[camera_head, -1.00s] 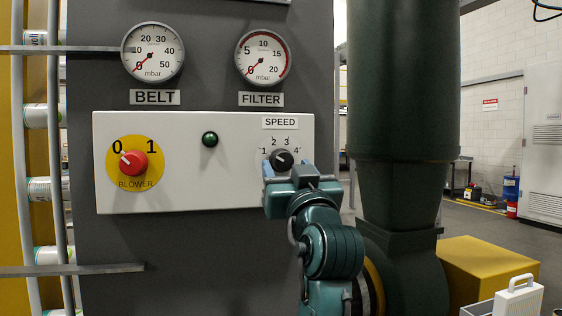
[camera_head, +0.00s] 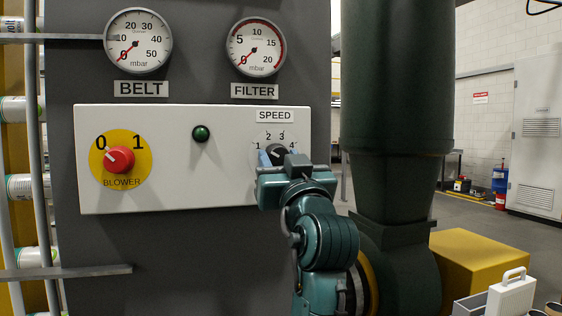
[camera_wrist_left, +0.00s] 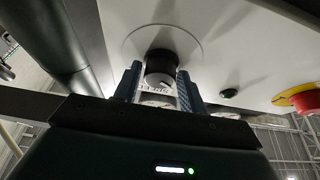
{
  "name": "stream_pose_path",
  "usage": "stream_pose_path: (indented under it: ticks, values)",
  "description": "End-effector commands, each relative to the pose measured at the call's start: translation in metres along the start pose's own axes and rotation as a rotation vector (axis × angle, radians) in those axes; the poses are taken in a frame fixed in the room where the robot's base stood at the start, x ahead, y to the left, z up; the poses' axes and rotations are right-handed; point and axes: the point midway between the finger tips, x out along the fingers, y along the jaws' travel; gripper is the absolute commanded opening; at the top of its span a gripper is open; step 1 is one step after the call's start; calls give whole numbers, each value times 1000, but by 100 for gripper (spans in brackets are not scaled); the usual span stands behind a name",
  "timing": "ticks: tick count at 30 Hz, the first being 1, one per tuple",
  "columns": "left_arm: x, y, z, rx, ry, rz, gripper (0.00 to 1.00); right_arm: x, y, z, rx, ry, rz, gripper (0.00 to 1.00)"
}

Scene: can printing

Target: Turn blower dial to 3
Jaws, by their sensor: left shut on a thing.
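The black SPEED dial (camera_head: 281,150), marked 1 to 4, sits at the right of the pale control panel (camera_head: 210,185). My left gripper (camera_head: 279,158) is at the dial and covers its lower part. In the left wrist view the gripper's fingers (camera_wrist_left: 158,82) stand on both sides of the black knob (camera_wrist_left: 161,62), shut on it. The number the dial points to is hard to tell. A red BLOWER knob (camera_head: 119,160) on a yellow disc, marked 0 and 1, is at the panel's left. My right gripper is not in view.
A small green light (camera_head: 201,132) lies between the two knobs. BELT (camera_head: 138,41) and FILTER (camera_head: 256,47) gauges are above the panel. A thick dark pipe (camera_head: 397,80) stands close on the right, with a yellow box (camera_head: 484,260) beyond it.

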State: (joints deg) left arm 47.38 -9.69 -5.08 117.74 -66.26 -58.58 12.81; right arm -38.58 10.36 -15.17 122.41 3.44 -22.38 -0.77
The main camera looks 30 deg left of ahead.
Motion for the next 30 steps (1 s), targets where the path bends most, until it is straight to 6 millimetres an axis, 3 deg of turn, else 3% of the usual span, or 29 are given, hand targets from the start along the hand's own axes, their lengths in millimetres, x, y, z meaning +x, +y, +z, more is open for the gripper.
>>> stream_pose_path:
  ticks: [6, 17, 24, 30]
  values:
    - [0, 0, 0, 0, 0, 1, 18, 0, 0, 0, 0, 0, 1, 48]
    - [1, 0, -2, 59, -1, 25, 18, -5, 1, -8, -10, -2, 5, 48]
    - [2, -2, -5, 210, -1, 88, 18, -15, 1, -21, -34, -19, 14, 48]
    - [3, -3, -7, 385, -2, 159, 18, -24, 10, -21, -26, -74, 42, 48]
